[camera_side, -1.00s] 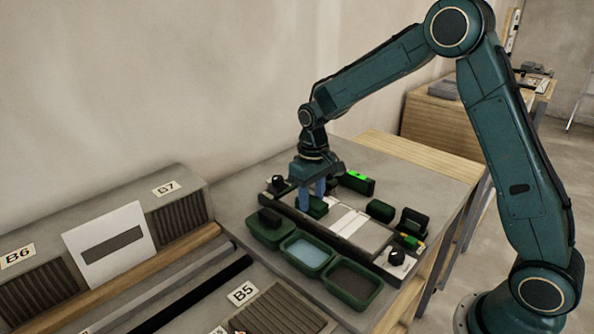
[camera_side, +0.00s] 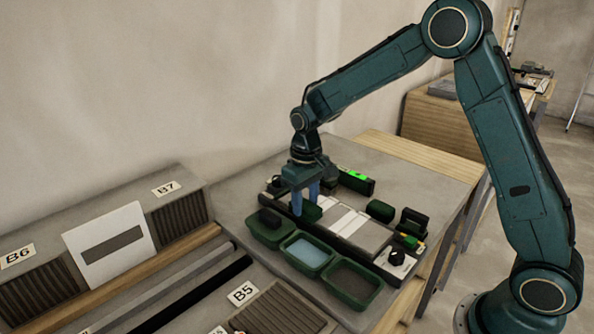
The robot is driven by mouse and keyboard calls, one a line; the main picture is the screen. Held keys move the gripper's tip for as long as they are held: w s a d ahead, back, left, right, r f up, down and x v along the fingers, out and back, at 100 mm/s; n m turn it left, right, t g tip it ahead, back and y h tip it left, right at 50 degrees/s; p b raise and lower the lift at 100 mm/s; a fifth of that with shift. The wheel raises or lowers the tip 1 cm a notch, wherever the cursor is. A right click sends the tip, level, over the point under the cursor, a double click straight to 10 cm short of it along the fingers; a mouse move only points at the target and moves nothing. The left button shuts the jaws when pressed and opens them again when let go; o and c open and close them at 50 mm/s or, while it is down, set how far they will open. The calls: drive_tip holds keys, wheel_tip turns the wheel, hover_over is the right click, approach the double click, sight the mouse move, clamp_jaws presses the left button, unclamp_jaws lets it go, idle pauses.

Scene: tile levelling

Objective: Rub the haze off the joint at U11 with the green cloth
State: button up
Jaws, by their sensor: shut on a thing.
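My gripper (camera_side: 306,204) is at the left end of the tile row, its two blue fingers pointing down. It is shut on a small dark green thing (camera_side: 311,213), which looks like the green cloth, low at the tile surface. I cannot tell whether it touches the tiles. The tile row (camera_side: 349,223) holds pale and grey tiles in a dark frame. No U11 label is readable, and any haze on the joint is too small to see or hidden by the gripper.
Three green trays stand in front of the row: one with a dark block (camera_side: 270,217), one with bluish water (camera_side: 307,255), one with dark filling (camera_side: 353,281). A green-lit level (camera_side: 356,182) lies behind. Dark green blocks (camera_side: 380,210) sit at right. Racks labelled B5, B6 and B7 are at left.

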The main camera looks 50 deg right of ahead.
drive_tip(key=shift+f, duration=0.15)
drive_tip(key=shift+d, duration=1.15)
drive_tip(key=shift+d, duration=1.05)
drive_tip(key=shift+d, duration=0.15)
drive_tip(key=shift+d, duration=1)
drive_tip(key=shift+d, duration=0.15)
